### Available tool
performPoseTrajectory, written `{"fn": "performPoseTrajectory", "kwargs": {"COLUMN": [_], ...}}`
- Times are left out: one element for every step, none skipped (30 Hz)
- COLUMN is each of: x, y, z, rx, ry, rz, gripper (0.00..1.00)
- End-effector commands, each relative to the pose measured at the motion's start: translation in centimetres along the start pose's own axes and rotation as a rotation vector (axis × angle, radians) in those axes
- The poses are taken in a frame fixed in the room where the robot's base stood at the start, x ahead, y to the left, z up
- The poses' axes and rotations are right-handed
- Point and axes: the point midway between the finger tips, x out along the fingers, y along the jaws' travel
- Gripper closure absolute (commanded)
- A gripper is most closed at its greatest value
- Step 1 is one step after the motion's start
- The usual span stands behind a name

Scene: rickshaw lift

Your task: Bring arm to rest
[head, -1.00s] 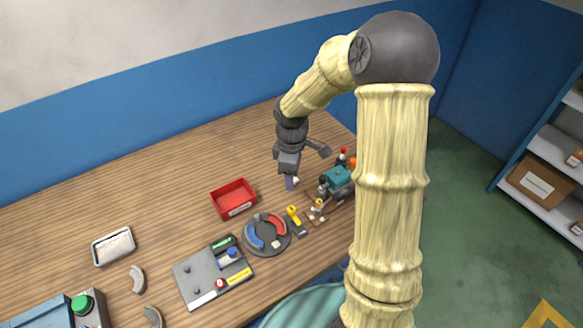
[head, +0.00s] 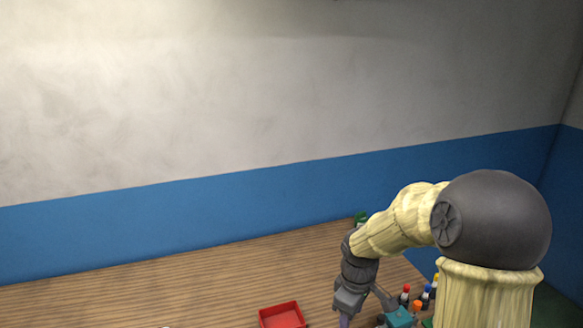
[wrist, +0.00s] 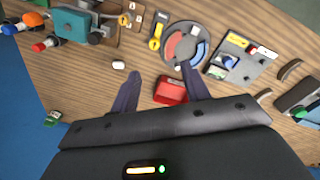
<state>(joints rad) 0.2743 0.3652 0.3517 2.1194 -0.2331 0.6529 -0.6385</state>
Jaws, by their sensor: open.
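My gripper (wrist: 160,88) shows in the wrist view with its two dark fingers spread apart and nothing between them. It hangs above the wooden bench (wrist: 90,100). In the head view my arm bends down over the bench's right part, and the fingertips are cut off by the bottom edge. Past the fingers in the wrist view lie a red tray (wrist: 170,91), a small white object (wrist: 118,65) and a round dark dish with red and blue pieces (wrist: 185,45).
A teal machine (wrist: 70,24) stands near several coloured bottles (wrist: 38,46). A yellow-handled tool (wrist: 155,42) and a grey board (wrist: 238,57) lie near the dish. The red tray (head: 283,316) also shows in the head view. A blue-and-grey wall (head: 200,220) stands behind the bench.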

Motion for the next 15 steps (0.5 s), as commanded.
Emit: {"fn": "performPoseTrajectory", "kwargs": {"x": [-0.6, -0.8, -1.1, -1.4, -1.6, -1.9, -2.0, -2.2, -2.3, -2.4, -2.5, -2.5, -2.6, -2.6, -2.6], "y": [-1.2, -1.9, -2.9, -3.5, -4.2, -5.0, -5.7, -6.2, -6.9, -7.3, -7.7, -8.0, -8.2, -8.3, -8.4], "z": [0.8, 1.4, 2.1, 2.7, 3.3, 4.1, 4.7, 5.2, 5.9, 6.3, 6.6, 7.0, 7.1, 7.3, 7.4], "rx": [0.085, 0.149, 0.239, 0.308, 0.378, 0.471, 0.537, 0.602, 0.677, 0.728, 0.771, 0.817, 0.842, 0.86, 0.874], "ry": [0.007, 0.015, 0.03, 0.043, 0.058, 0.079, 0.095, 0.112, 0.133, 0.147, 0.159, 0.173, 0.18, 0.185, 0.188], "rz": [0.019, 0.028, 0.041, 0.05, 0.057, 0.065, 0.07, 0.072, 0.074, 0.075, 0.074, 0.073, 0.072, 0.071, 0.07], "gripper": [0.54, 0.54, 0.54, 0.54, 0.54, 0.54, 0.54, 0.54, 0.54, 0.54, 0.54, 0.54, 0.54, 0.54, 0.54]}}
